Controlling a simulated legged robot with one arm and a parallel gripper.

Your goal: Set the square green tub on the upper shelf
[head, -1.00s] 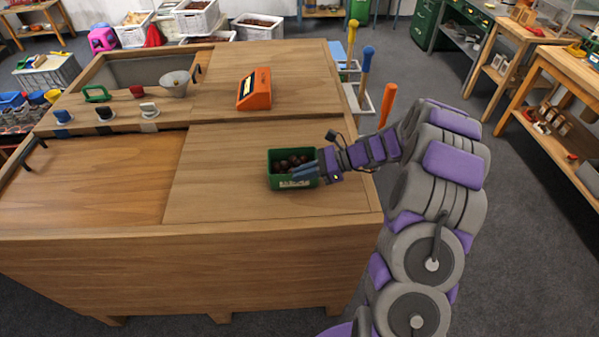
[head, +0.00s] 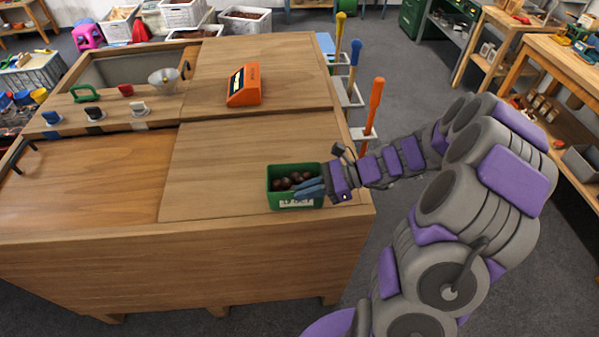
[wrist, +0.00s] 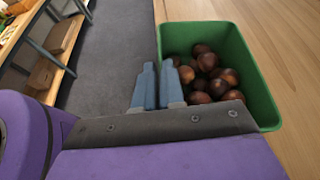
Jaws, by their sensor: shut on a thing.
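The square green tub (head: 295,203) holds several brown chestnuts and is near the right front corner of the wooden worktop. It looks level; I cannot tell whether its base touches the wood. My gripper (head: 313,187) reaches in from the right and is shut on the tub's right-hand wall. In the wrist view my blue-grey fingers (wrist: 159,85) straddle the near left rim of the tub (wrist: 262,75), with chestnuts beside them. A wooden rack with an upper and a lower level (head: 540,57) stands at the right; which shelf is meant is unclear.
An orange scale (head: 243,87) sits farther back on the worktop (head: 225,150). Long-handled tools (head: 372,105) stand beyond the right edge. Grey floor lies open between worktop and rack.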

